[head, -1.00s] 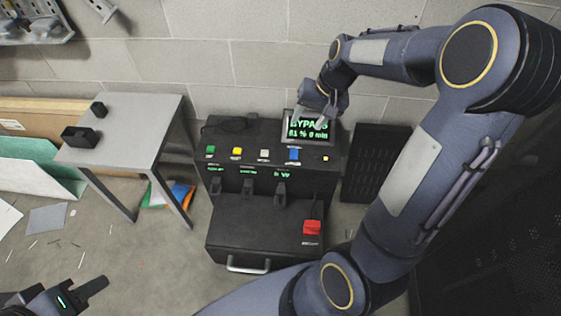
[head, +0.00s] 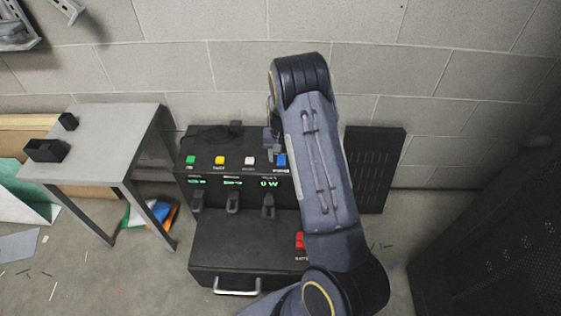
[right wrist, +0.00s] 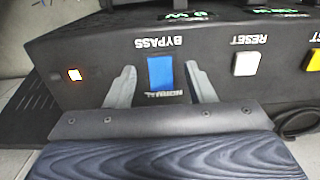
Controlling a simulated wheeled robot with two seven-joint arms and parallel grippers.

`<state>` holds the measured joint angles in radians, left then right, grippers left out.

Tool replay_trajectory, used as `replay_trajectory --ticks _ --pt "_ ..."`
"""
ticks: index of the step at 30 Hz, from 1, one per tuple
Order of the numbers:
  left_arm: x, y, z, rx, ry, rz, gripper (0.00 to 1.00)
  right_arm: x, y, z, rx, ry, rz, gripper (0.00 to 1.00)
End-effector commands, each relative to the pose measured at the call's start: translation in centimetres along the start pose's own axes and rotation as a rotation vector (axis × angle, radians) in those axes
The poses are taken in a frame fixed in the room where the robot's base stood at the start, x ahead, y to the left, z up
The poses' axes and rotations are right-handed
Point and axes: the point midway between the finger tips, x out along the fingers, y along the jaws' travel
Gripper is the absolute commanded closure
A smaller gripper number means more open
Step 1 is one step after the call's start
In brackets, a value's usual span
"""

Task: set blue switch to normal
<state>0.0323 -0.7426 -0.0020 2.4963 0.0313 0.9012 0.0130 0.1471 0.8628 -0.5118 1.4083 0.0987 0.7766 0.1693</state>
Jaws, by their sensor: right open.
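The blue switch (head: 281,160) is on the top of the black console (head: 215,160), partly covered by my right arm in the head view. In the right wrist view the blue switch (right wrist: 160,74) lies between upside-down BYPASS and NORMAL labels, the NORMAL one nearer my gripper. My right gripper (right wrist: 159,69) is open, with one finger on each side of the switch; I cannot tell whether they touch it. In the head view my right gripper (head: 272,146) is at the switch, largely hidden by the arm. My left gripper is out of view.
White (head: 249,161), yellow (head: 220,160) and green (head: 190,160) controls sit in a row beside it. A small lit orange lamp (right wrist: 74,74) is on the other side. A red control (head: 300,240) is lower down. A grey table (head: 115,130) stands at left.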

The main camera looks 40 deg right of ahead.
Motion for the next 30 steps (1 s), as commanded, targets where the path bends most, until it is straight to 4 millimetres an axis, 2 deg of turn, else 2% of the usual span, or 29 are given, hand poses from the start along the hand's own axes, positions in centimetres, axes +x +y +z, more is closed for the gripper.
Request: replay_trajectory --ticks 1,5,14,17,24,25,30 --pt "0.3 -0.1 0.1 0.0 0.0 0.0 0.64 0.9 0.0 0.0 0.001 -0.001 0.0 0.51" --pt "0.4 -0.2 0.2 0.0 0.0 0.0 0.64 1.9 0.0 0.0 0.001 -0.001 -0.001 0.51" --pt "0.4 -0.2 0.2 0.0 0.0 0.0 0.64 2.1 0.0 0.0 0.001 0.001 -0.001 0.51" --pt "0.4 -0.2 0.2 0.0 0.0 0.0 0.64 2.1 0.0 0.0 0.0 0.0 -0.001 0.61" --pt "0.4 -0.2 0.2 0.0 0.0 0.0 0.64 2.1 0.0 0.0 0.0 0.0 -0.001 0.93" --pt "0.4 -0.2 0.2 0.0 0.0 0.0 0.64 2.1 0.0 0.0 0.0 0.0 -0.001 0.96" --pt "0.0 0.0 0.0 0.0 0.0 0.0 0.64 1.9 0.0 -0.2 0.001 -0.035 0.0 0.96"
